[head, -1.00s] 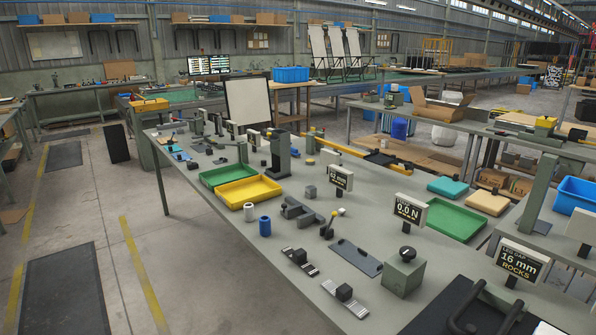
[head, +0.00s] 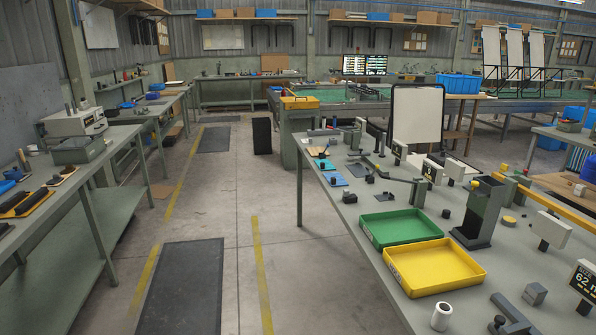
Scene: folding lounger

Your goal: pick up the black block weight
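Several small dark pieces lie on the grey workbench (head: 352,234). One small black block (head: 349,197) lies to the left, another dark piece (head: 446,213) lies right of the green tray, and more lie farther back. I cannot tell whether any of these is the black block weight. A grey block (head: 535,294) sits at the lower right. Neither of my grippers is in view.
A green tray (head: 376,239) and a yellow tray (head: 462,277) sit on the bench, with a white cylinder (head: 441,316) in front. A dark upright post (head: 478,215) stands beside them. The floor aisle (head: 205,205) to the left is clear.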

